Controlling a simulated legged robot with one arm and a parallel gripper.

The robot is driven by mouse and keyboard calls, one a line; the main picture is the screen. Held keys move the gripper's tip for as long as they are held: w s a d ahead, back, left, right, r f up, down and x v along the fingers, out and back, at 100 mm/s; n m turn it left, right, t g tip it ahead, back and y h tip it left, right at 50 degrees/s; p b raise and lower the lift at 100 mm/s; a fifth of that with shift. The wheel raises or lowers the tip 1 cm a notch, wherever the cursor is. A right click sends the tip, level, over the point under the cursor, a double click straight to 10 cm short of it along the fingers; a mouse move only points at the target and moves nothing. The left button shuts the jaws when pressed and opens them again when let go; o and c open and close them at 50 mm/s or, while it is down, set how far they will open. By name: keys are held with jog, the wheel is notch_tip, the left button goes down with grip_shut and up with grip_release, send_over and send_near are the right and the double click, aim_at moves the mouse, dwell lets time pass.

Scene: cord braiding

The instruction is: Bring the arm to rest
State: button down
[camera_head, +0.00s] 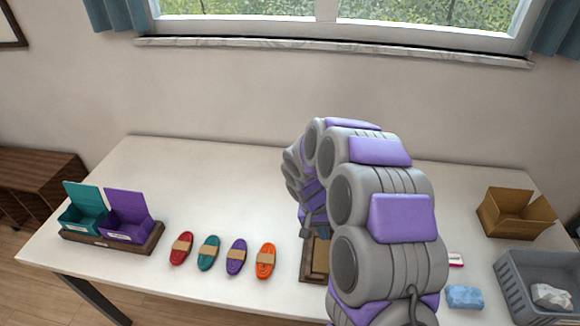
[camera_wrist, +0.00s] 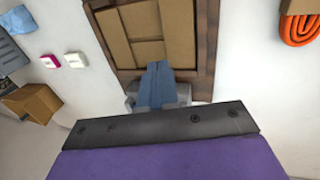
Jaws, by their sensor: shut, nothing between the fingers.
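My gripper (camera_wrist: 158,68) shows in the wrist view as two blue-grey fingers pressed together, shut with nothing between them. I cannot tell whether the fingers touch the frame. In the head view, my grey and purple arm arches over the table's middle and hides most of the wooden frame (camera_head: 305,272). The gripper (camera_head: 314,226) is partly visible there beside the arm, above the frame's far side.
The white table (camera_head: 215,185) holds red (camera_head: 181,248), teal (camera_head: 208,252), purple (camera_head: 236,257) and orange (camera_head: 266,261) cord bundles. Teal and purple open boxes (camera_head: 128,215) stand left. A cardboard box (camera_head: 515,213), grey bin (camera_head: 510,285) and blue cloth (camera_head: 464,297) are right.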

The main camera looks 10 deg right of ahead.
jog(key=s+a+r+n+y, duration=0.1)
jog(key=s+a+r+n, duration=0.1)
jog(key=s+r, duration=1.35)
jog(key=s+a+y, duration=0.1)
jog(key=s, duration=0.7)
jog(key=s+a+r+n+y, duration=0.1)
jog(key=s+a, duration=0.1)
jog(key=s, duration=0.7)
jog(key=shift+r+n+g, duration=0.25)
jog(key=shift+n+g, duration=0.05)
jog(key=shift+g, duration=0.1)
